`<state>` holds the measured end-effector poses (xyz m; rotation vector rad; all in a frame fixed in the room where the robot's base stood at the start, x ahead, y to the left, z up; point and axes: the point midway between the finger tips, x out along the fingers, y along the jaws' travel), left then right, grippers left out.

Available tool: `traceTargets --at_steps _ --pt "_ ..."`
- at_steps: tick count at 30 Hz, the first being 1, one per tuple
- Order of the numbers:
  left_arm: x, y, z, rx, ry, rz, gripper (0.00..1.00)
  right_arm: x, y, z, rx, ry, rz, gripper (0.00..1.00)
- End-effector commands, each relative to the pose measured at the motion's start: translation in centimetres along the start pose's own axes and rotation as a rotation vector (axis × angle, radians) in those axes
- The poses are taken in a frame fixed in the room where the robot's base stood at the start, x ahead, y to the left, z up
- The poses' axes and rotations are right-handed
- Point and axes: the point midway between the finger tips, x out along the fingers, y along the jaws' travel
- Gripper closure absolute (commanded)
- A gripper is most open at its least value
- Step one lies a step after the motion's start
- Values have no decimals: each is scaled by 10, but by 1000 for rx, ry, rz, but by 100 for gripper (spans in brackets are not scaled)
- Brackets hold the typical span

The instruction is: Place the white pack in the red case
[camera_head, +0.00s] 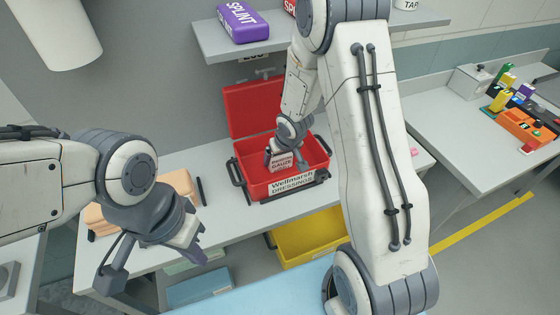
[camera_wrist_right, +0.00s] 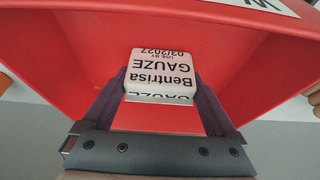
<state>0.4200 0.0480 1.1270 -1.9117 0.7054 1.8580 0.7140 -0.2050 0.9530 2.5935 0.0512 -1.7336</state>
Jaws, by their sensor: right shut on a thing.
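The white pack (camera_head: 281,163), labelled gauze, is at the open red case (camera_head: 316,163), whose front label reads Wellmarsh Dressings. My right gripper (camera_head: 284,150) reaches into the case from above and is shut on the pack. In the right wrist view the white pack (camera_wrist_right: 161,75) sits between the two fingers of the gripper (camera_wrist_right: 163,92), with the red case (camera_wrist_right: 70,50) around and behind it. I cannot tell whether the pack touches the case floor. My left gripper (camera_head: 155,272) hangs at the left, away from the case, with its fingers apart and nothing between them.
A yellow bin (camera_head: 310,237) stands under the table. A shelf (camera_head: 222,47) above holds a purple splint pack (camera_head: 243,22). Tan blocks (camera_head: 178,183) lie on the table left of the case. A side counter (camera_head: 450,130) at the right holds an orange box (camera_head: 525,128).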

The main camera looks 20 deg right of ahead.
Motion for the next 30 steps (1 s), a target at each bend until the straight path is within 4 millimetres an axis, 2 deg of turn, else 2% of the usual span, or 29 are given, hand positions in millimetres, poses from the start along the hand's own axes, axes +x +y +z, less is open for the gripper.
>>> traceTargets --at_steps 9,10,20,23,30 --pt "3 0 0 0 1 0 100 3 0 1 -1 1 0 60" --pt "1 0 0 0 1 0 100 2 0 0 -1 1 0 0" --pt "-4 0 0 0 1 0 100 -4 0 -2 0 1 0 0" --pt "-13 1 -1 0 1 0 100 -19 0 -3 -1 2 0 0" --pt "-47 3 -3 -2 1 0 100 -74 0 -4 -1 2 0 0"
